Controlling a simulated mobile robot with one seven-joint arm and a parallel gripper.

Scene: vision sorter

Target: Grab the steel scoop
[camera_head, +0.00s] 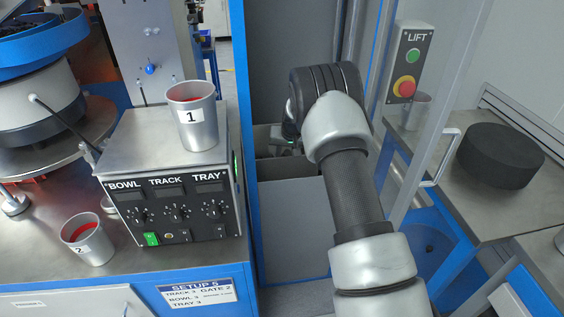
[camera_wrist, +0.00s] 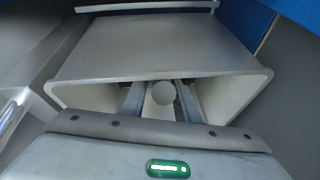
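I cannot make out a steel scoop for certain in either view. In the wrist view my gripper (camera_wrist: 160,98) shows two pale fingers standing apart, with a gap between them. A small round grey piece (camera_wrist: 163,93) shows in that gap; I cannot tell whether it belongs to the scoop or touches the fingers. The fingers reach into the shadowed opening of a grey, bin-like shape (camera_wrist: 150,48) with pale side walls. In the head view my own arm hides most of the gripper.
A grey bin (camera_head: 268,142) stands in the recess beyond my arm. To the left are cup 1 (camera_head: 194,118) on the control box (camera_head: 165,150) and cup 2 (camera_head: 88,240) on the bench. A blue-edged door frame and a bench with a black disc (camera_head: 500,155) are right.

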